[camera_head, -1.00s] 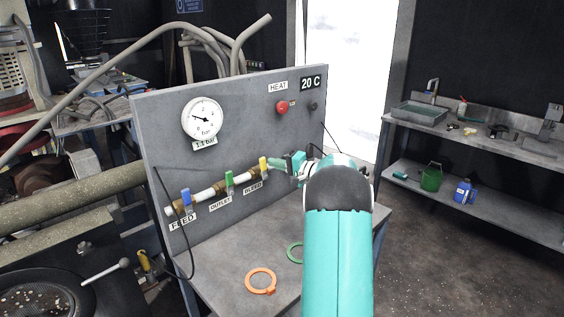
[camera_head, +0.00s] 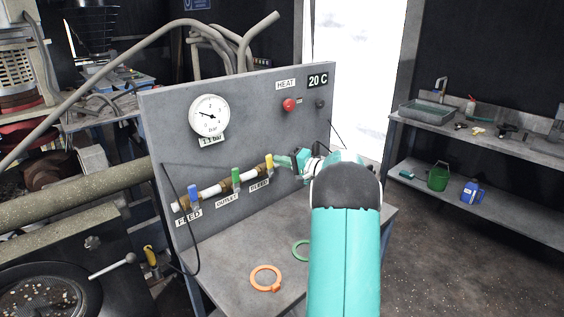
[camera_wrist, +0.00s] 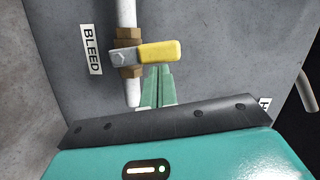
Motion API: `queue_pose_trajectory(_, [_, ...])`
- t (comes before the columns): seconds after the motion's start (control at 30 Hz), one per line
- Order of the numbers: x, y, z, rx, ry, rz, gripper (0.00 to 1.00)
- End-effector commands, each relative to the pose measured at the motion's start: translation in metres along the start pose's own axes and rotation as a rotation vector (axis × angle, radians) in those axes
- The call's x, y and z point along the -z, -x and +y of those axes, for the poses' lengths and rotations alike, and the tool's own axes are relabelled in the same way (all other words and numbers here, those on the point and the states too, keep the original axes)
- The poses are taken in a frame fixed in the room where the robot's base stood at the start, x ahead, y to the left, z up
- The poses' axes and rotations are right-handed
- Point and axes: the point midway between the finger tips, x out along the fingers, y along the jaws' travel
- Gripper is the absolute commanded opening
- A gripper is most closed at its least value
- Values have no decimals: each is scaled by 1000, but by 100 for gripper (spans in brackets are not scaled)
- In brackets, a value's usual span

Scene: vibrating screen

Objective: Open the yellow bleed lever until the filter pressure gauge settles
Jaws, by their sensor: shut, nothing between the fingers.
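The yellow bleed lever (camera_head: 269,161) sits on a brass valve at the right end of the white pipe, above the BLEED label (camera_head: 259,183). In the wrist view the yellow lever (camera_wrist: 160,51) lies across the pipe's line. My gripper (camera_head: 283,161) is shut and empty, its green fingertips close to the lever. In the wrist view the fingers (camera_wrist: 158,72) are together just beside the lever's lower edge; I cannot tell whether they touch it. The round white pressure gauge (camera_head: 209,115) has a black needle, and its display (camera_head: 212,139) reads about 1.1 bar.
A blue FEED lever (camera_head: 194,193) and a green OUTLET lever (camera_head: 235,175) stand on the same pipe. A red HEAT button (camera_head: 289,104) and a 20 C display (camera_head: 318,80) are higher up. Orange (camera_head: 252,283) and green (camera_head: 294,252) rings lie on the bench.

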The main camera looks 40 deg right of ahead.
Motion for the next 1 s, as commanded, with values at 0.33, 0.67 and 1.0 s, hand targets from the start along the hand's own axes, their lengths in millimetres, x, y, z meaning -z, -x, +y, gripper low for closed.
queue_pose_trajectory(0.33, [-5, -2, -3, -19, 81, -3, 0])
queue_pose_trajectory(0.67, [-18, -5, -9, -77, 313, -4, 0])
queue_pose_trajectory(1.0, [-35, -9, -11, -156, 627, -3, 0])
